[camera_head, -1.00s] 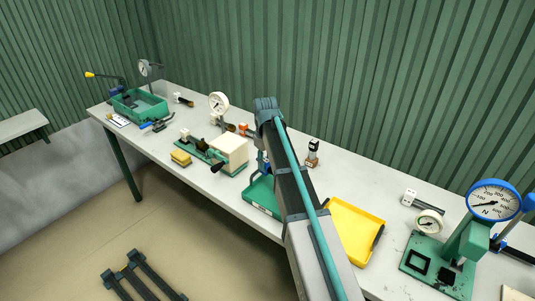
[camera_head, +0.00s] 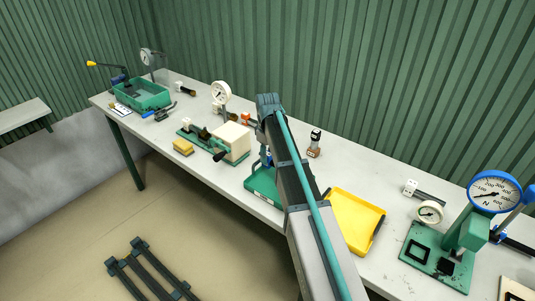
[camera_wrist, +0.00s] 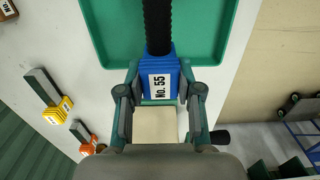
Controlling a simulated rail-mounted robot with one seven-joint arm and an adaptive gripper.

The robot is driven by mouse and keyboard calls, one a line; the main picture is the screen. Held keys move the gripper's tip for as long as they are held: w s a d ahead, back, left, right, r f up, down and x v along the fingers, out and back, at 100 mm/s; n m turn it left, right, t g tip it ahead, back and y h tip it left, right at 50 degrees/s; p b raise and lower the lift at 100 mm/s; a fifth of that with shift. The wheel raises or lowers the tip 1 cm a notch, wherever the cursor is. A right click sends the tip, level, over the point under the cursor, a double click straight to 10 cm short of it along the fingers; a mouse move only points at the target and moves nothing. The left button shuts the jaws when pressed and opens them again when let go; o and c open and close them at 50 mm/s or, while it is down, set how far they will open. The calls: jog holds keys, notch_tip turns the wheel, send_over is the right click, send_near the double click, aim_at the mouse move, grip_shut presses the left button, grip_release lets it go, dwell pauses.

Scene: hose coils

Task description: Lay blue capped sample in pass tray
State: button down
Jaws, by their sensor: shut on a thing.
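In the wrist view my gripper (camera_wrist: 160,82) is shut on the blue capped sample (camera_wrist: 159,66), a black ribbed hose piece with a blue end cap and a white label reading "No. 55". The hose end reaches over a green tray (camera_wrist: 98,38), apart from its walls as far as I can see. The height above the tray cannot be judged. In the head view the green tray (camera_head: 262,196) is partly hidden behind my arm, and a label shows on its front edge. My gripper is mostly hidden there too.
A cream block (camera_head: 232,141) on a green stand is left of the tray and lies below my gripper in the wrist view (camera_wrist: 156,125). A yellow tray (camera_head: 355,219) is at the right. A dark-capped sample (camera_head: 315,141) stands behind. A gauge press (camera_head: 468,235) is far right.

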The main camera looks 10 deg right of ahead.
aim_at(268, 167)
jog(key=shift+f+b, duration=0.8)
jog(key=shift+f, duration=1.75)
jog(key=shift+f, duration=0.6)
dwell(0.4)
jog(key=c, duration=0.7)
grip_release()
jog(key=shift+r, duration=0.15)
jog(key=shift+r+p, duration=2.35)
jog(key=shift+r, duration=1.5)
